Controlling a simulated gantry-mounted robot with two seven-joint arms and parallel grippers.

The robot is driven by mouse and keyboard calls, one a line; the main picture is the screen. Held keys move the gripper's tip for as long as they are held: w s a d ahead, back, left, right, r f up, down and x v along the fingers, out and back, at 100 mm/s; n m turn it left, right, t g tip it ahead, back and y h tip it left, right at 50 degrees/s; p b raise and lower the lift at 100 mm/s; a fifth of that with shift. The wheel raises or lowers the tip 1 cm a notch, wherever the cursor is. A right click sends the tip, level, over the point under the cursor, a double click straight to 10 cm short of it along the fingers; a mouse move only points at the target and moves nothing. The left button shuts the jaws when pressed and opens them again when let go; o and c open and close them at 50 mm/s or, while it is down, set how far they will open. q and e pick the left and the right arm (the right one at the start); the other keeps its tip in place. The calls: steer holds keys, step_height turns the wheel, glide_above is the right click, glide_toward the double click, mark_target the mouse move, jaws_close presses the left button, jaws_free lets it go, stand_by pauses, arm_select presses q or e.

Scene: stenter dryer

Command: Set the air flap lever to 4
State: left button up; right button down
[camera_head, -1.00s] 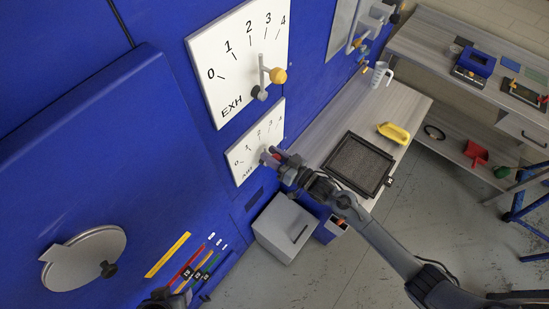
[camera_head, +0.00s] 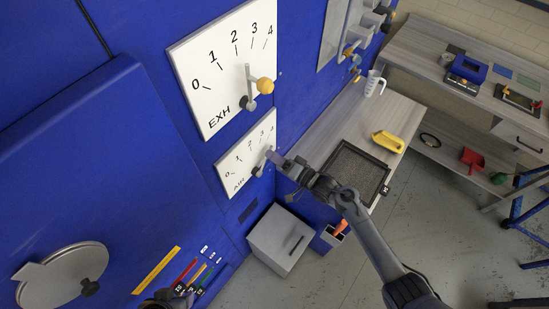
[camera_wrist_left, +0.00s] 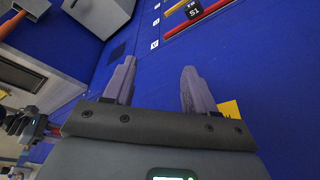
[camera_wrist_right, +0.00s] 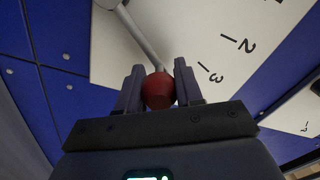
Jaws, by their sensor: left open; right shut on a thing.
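The lower white dial plate (camera_head: 232,158), marked 0 to 4, is on the blue panel below the EXH dial. Its grey lever (camera_wrist_right: 140,35) ends in a red knob (camera_wrist_right: 159,90). My right gripper (camera_head: 273,157) is shut on the red knob, which sits between its fingers in the right wrist view (camera_wrist_right: 160,88). The lever lies beyond the 3 mark, away from the 2; I cannot see the 4 mark in that view. My left gripper (camera_wrist_left: 155,85) is open and empty before the blue panel, low at the bottom edge of the head view.
The EXH dial (camera_head: 207,65) above has its own lever with a yellow knob (camera_head: 265,86). A grey box (camera_head: 281,238) stands below. A bench with a dark tray (camera_head: 352,170) is at the right. Coloured strips (camera_head: 157,270) and a round disc (camera_head: 62,275) are lower left.

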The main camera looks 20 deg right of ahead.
steer(key=shift+w+d, duration=0.15)
steer(key=shift+d, duration=0.1)
steer(key=c, duration=0.8)
jaws_free()
steer(key=shift+o, duration=0.2)
steer(key=shift+s+d+f, duration=0.1)
steer(key=shift+s+d, duration=0.15)
steer(key=shift+s, duration=0.2)
steer(key=b+v, duration=0.1)
steer(key=v, duration=0.8)
steer(key=shift+s+d, duration=0.25)
steer(key=shift+d, duration=0.05)
steer(key=shift+s, duration=0.1)
